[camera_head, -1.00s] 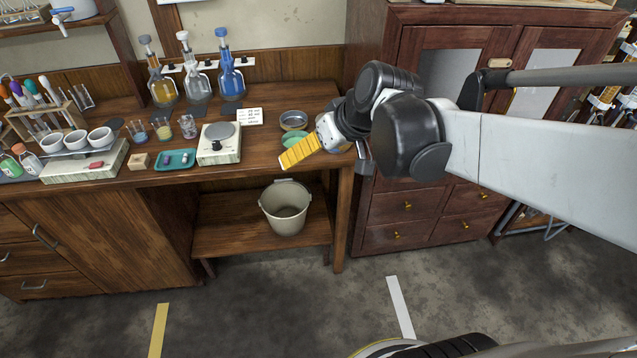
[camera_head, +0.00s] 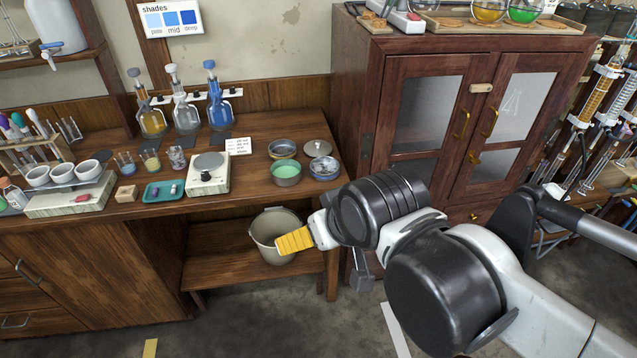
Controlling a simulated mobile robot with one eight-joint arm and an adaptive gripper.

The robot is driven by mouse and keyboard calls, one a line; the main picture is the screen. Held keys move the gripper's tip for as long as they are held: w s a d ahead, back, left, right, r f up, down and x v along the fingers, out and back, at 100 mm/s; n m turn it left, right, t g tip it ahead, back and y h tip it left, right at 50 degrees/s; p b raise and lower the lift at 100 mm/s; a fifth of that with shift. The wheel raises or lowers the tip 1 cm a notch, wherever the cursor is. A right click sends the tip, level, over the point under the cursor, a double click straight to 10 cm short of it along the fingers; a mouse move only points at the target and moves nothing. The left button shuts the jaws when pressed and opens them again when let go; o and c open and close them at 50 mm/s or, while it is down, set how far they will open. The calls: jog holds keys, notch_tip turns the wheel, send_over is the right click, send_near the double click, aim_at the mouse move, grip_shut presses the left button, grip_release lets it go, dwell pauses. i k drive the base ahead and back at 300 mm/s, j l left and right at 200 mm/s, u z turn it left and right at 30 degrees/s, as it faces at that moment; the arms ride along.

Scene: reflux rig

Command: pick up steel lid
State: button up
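A steel lid (camera_head: 317,148), round and grey with a small knob on top, lies at the right end of the wooden bench, at the back. My gripper (camera_head: 300,241) is lower in the picture, in front of the bench's right end and apart from the lid. One yellow ribbed part of it shows, pointing left across the view of the bucket. The rest of its fingers is hidden or unclear, so I cannot tell whether it is open. Nothing held shows.
Close to the lid stand a tin with green contents (camera_head: 286,172), an empty-looking tin (camera_head: 282,149) and a tin with greyish contents (camera_head: 324,167). A balance (camera_head: 208,174) and a card (camera_head: 238,146) are to the left. A dark red cabinet (camera_head: 373,110) rises on the right.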

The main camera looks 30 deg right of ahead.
aim_at(316, 149)
jog(key=i+l+u, duration=0.25)
jog(key=i+l, duration=0.15)
jog(key=i, duration=0.25)
jog(key=i+l+u, duration=0.25)
jog(key=i+l, duration=0.25)
jog(key=i, duration=0.1)
